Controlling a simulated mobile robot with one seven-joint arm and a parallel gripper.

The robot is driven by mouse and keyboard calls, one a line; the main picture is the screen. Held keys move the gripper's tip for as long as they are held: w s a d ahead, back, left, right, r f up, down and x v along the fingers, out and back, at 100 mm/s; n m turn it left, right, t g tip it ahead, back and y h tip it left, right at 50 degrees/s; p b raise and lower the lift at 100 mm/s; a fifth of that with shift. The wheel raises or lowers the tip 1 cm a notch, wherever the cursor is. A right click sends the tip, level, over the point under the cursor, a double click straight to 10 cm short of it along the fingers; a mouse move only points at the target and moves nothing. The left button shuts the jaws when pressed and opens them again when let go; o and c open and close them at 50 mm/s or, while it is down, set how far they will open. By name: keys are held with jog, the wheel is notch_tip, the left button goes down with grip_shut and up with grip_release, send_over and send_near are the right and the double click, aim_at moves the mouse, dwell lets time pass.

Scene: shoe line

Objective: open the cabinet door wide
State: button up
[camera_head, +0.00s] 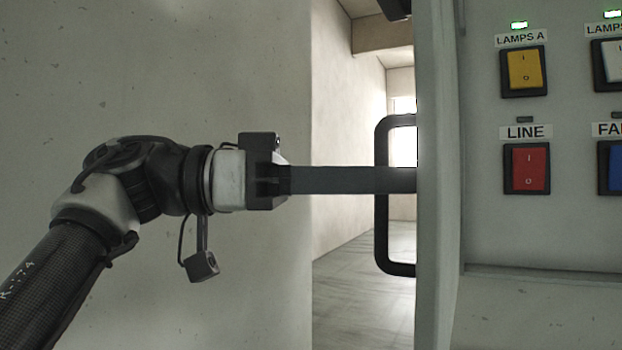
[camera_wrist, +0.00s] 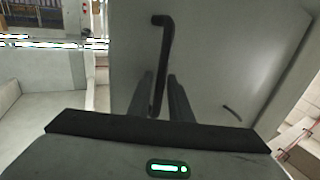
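The cabinet door (camera_head: 437,180) stands open and shows nearly edge-on in the head view. Its pale grey outer face (camera_wrist: 225,60) fills the middle of the wrist view. A black bar handle (camera_head: 381,235) stands out from that face; it also shows in the wrist view (camera_wrist: 163,45). My gripper (camera_head: 408,180) reaches from the left across the handle, its fingers level with the handle's middle. In the wrist view the two fingers (camera_wrist: 161,80) are apart, with the handle bar between them, nearer the left finger. A gap shows on the right side of the bar.
The cabinet's inside panel, right of the door, carries a yellow switch (camera_head: 525,69), a red switch (camera_head: 527,168) and labels. A concrete wall (camera_head: 250,70) stands behind my arm. Open floor (camera_head: 350,280) shows between wall and door.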

jog(key=a+p, duration=0.5)
jog(key=a, duration=1.2)
jog(key=shift+w+a, duration=0.2)
jog(key=shift+w, duration=0.25)
